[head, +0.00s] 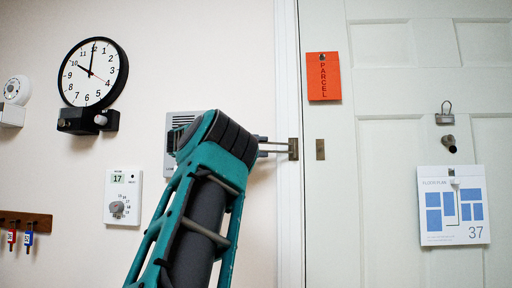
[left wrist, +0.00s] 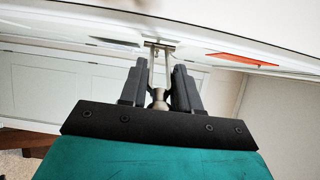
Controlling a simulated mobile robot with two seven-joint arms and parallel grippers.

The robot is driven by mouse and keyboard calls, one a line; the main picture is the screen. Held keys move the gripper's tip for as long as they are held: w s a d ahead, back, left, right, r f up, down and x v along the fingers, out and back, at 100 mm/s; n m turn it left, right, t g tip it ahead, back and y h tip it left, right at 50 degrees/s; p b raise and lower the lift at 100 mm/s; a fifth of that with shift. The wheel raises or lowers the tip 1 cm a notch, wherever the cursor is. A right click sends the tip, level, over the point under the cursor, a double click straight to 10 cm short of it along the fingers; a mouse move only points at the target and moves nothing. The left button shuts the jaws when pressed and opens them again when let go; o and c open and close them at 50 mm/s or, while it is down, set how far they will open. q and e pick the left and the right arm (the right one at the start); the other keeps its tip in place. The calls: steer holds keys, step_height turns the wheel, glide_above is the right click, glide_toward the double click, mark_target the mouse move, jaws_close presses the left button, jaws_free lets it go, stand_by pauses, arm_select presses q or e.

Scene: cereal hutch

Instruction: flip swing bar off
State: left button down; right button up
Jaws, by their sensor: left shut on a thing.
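The swing bar (head: 274,147) is a pale metal loop hinged on a small brass plate on the door frame. In the head view it points left from that plate, away from the white door (head: 390,150) and its small brass catch plate (head: 320,149). My left gripper (head: 258,146) is at the bar's free end, largely hidden behind my teal wrist. The left wrist view shows the bar's knobbed end (left wrist: 158,98) between the dark fingers of the gripper (left wrist: 159,84), which is shut on it. My right gripper is in neither view.
An orange parcel tag (head: 323,76) and a floor plan sheet (head: 452,205) hang on the door. A clock (head: 93,72), a thermostat (head: 123,197), a grey vented box (head: 172,135) and a key rack (head: 25,219) are on the wall to the left.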

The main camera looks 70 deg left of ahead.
arm_select(q)
steer(key=c, duration=0.8)
jaws_free()
steer(key=shift+s, duration=0.1)
steer(key=s+a, duration=0.1)
steer(key=s, duration=1.1)
steer(key=shift+s+b, duration=0.35)
steer(key=shift+b, duration=0.1)
